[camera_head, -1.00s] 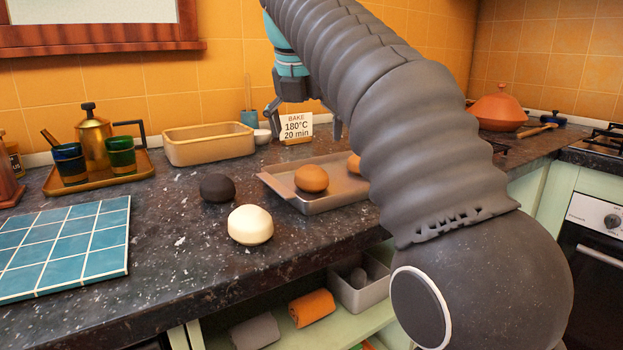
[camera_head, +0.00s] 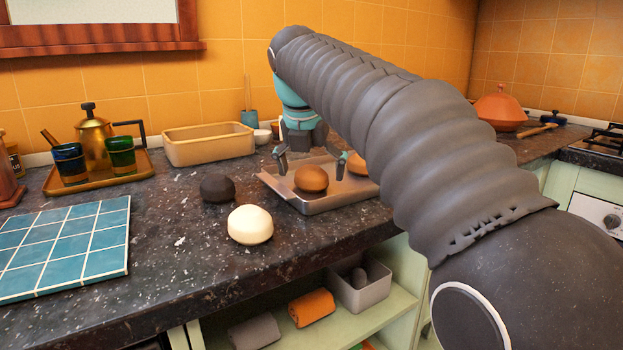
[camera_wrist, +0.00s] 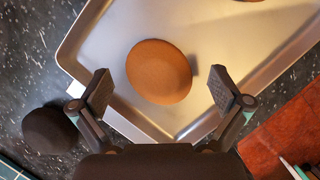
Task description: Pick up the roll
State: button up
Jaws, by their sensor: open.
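A round brown roll (camera_head: 311,179) rests on the metal tray (camera_head: 335,201); it also shows in the wrist view (camera_wrist: 159,72). My gripper (camera_head: 311,165) points down over the tray, open and empty. In the wrist view its two fingers (camera_wrist: 162,88) are spread wide, one toward each side of the brown roll, with gaps between. A second brown roll (camera_head: 357,164) lies farther right on the tray, partly hidden by my arm. A dark roll (camera_head: 217,188) and a cream roll (camera_head: 250,225) sit on the counter left of the tray.
A blue tiled board (camera_head: 65,248) lies at the left. Behind it, a tray (camera_head: 132,173) holds a brass pot and two glasses. An empty tan baking dish (camera_head: 209,148) stands near the wall. The shelf below the counter holds a grey bin (camera_head: 360,292) and folded cloths.

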jog(key=c, duration=1.3)
jog(key=shift+o, duration=0.2)
jog(key=shift+r, duration=0.1)
